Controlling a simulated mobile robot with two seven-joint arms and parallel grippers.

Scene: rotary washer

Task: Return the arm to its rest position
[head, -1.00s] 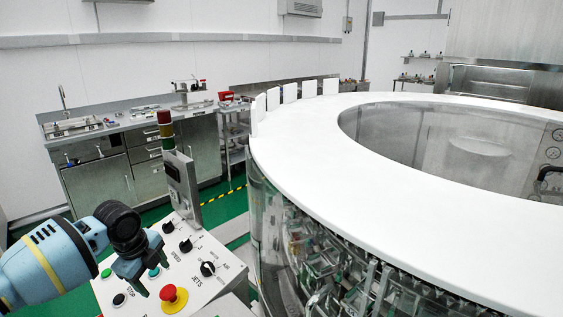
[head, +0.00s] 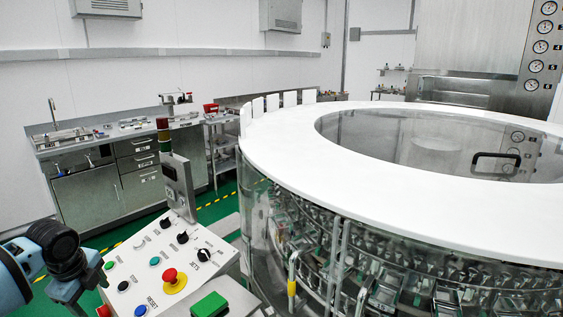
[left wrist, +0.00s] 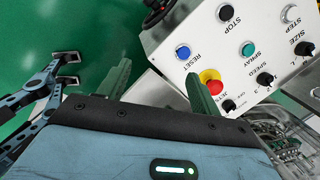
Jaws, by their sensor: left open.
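My left arm (head: 20,268) enters the head view at the lower left corner, beside the control panel. The wrist joint is black and the link is light blue. My left gripper (left wrist: 158,88) shows in the left wrist view with its two fingers wide apart and nothing between them. It is apart from the panel buttons. In the head view the lower part of the gripper is cut off by the frame edge.
The white control panel (head: 140,258) carries knobs, coloured buttons and a red emergency stop (head: 172,280). To its right stands the large round washer with a white ring top (head: 400,210). A steel counter (head: 115,185) with a sink is behind. Green floor (head: 214,203) shows between them.

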